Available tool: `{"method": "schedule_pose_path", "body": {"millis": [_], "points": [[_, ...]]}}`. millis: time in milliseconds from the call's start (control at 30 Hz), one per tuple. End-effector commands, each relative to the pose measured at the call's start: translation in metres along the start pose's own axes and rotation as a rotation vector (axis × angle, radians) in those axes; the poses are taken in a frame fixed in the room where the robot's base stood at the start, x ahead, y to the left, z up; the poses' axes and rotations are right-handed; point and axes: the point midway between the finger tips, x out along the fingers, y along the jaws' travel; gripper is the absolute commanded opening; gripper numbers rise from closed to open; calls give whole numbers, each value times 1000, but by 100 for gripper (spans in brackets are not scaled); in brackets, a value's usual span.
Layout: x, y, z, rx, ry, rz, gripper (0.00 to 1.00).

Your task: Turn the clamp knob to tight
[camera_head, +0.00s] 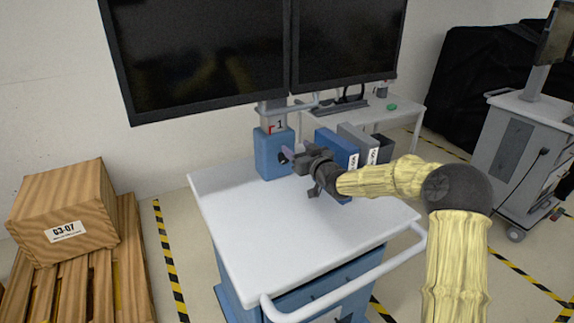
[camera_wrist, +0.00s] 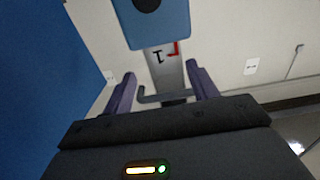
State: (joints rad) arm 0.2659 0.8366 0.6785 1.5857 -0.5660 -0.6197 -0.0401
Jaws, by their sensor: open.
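The blue clamp block (camera_head: 268,158) stands at the back of the white cart top, at the foot of the monitor pole. A dark round knob (camera_wrist: 147,4) shows on the blue block's face in the wrist view, cut by the top edge. In the head view the knob is not clearly visible, with my gripper (camera_head: 287,154) in front of the block. In the wrist view my gripper (camera_wrist: 158,78) has its purple fingers apart with nothing held between them. The knob lies outside the finger gap in that picture. No tight mark on the knob is readable.
Two monitors (camera_head: 200,55) hang above the cart on the pole (camera_wrist: 170,70), labelled 1. A grey bar handle (camera_wrist: 165,97) crosses the pole. The white cart top (camera_head: 260,215) is clear in front.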

Motion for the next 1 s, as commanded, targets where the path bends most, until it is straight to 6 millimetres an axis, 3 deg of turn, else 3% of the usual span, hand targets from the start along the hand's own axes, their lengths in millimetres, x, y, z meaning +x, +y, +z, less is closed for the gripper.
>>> {"method": "schedule_pose_path", "body": {"millis": [467, 933, 1000], "points": [[1, 0, 5, 3, 9, -1, 58], [2, 0, 78, 5, 7, 0, 58], [11, 0, 77, 3, 12, -1, 58]]}}
